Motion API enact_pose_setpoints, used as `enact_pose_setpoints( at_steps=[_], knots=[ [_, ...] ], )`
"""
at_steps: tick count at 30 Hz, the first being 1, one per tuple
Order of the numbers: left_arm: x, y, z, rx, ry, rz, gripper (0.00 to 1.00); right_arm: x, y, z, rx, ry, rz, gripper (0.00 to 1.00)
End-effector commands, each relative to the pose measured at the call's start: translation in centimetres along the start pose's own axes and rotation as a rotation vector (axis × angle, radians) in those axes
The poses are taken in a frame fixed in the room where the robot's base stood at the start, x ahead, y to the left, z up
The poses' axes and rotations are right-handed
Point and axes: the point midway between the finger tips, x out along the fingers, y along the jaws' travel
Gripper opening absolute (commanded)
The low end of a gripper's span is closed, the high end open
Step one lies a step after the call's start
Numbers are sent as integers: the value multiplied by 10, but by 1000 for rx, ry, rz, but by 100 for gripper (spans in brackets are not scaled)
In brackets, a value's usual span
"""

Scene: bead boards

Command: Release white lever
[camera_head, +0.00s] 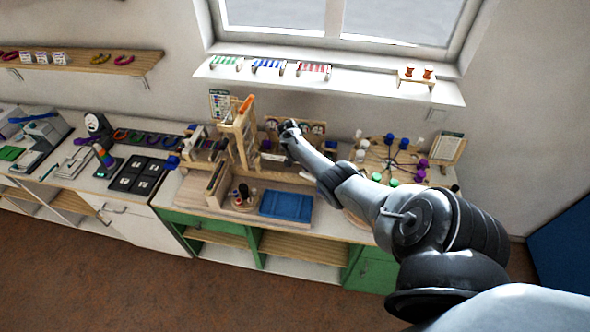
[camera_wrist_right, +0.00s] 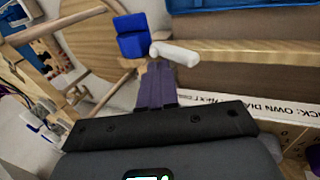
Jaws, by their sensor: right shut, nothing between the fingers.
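The white lever (camera_wrist_right: 176,53) shows in the right wrist view as a short rounded white bar, just beyond my right fingertips. My right gripper (camera_wrist_right: 158,68) has its dark purple fingers together with nothing between them. The fingertips are beside or just under the lever; I cannot tell whether they touch it. In the head view my right gripper (camera_head: 290,130) is over the wooden apparatus at the back of the counter, and I cannot make out the lever there with certainty. My left gripper is not in view.
A blue block (camera_wrist_right: 132,36) sits close to the fingers on wooden parts. A wooden tower (camera_head: 240,135) stands left of my right gripper in the head view. A blue tray (camera_head: 286,205) lies in front. A round board with coloured knobs (camera_head: 390,157) is to the right.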

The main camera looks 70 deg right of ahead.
Motion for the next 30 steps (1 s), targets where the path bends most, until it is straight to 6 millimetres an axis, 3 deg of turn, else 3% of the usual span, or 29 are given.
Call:
enact_pose_setpoints(
  at_steps=[30],
  knots=[
    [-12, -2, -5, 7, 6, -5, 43, 10, 11, 1, -3, 0, -3, 0]
  ],
)
